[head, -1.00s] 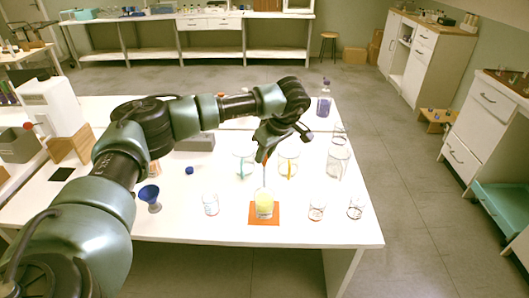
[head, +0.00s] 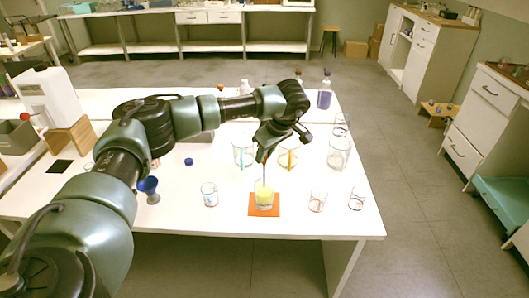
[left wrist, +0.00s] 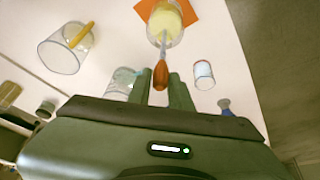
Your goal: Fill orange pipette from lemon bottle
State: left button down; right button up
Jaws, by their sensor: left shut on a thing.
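My left gripper (head: 266,158) is shut on the orange pipette. The pipette's orange bulb (left wrist: 161,74) shows between the two green fingers in the left wrist view. Its thin clear stem reaches down to the lemon bottle (head: 264,197), a clear glass vessel with pale yellow liquid. The vessel also shows in the left wrist view (left wrist: 166,20), with the stem's end over or in it; I cannot tell how deep. It stands on an orange mat (head: 264,212). The gripper is above the vessel. My right gripper is not in view.
Behind the gripper stand a glass with a yellow stick (head: 287,154) and a glass with a teal stick (head: 243,152). Small glasses (head: 209,194), (head: 317,201) and (head: 357,198) flank the mat. A blue funnel-like cup (head: 148,189) stands left. The table's front edge is close.

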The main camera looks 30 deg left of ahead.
aim_at(267, 161)
pick_arm(q)
jog(key=shift+f+b, duration=1.25)
jog(key=shift+f, duration=1.2)
jog(key=c, duration=1.8)
grip_release()
jog(key=shift+c, duration=0.8)
jog(key=shift+r, duration=0.1)
dwell(0.9)
notch_tip(267, 161, up, 12)
jog(key=p, duration=0.8)
jog(key=shift+f, duration=0.35)
